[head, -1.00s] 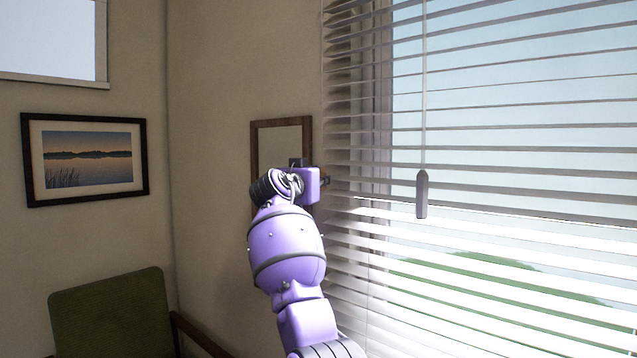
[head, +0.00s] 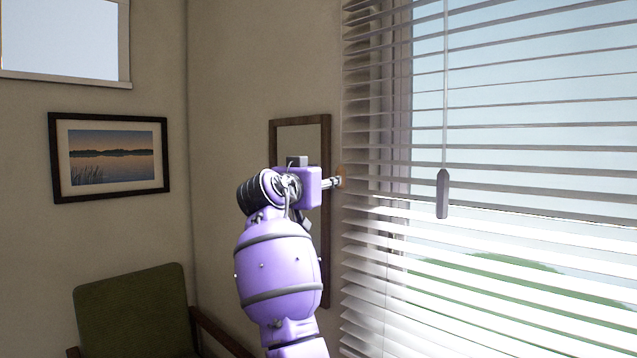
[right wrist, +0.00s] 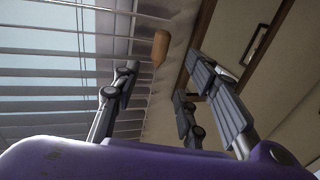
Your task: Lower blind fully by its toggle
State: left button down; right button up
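The blind (head: 500,185) has pale horizontal slats and covers the window at right. A small tan toggle (head: 343,174) shows at the blind's left edge in the head view, partly hidden by my right gripper (head: 336,182). In the right wrist view, the toggle (right wrist: 160,47) hangs ahead, beyond the gap between the fingers of my right gripper (right wrist: 161,68). These fingers are spread apart and hold nothing; the toggle looks free of them. A grey pull (head: 442,193) hangs on a cord in front of the slats. My left gripper is out of view.
A wood-framed mirror or panel (head: 325,135) is on the wall just behind my right gripper. A framed lake picture (head: 110,157) hangs at left, above a green chair (head: 135,310).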

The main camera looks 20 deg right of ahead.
jog(key=v, duration=0.2)
jog(key=shift+s+a, duration=0.25)
dwell(0.3)
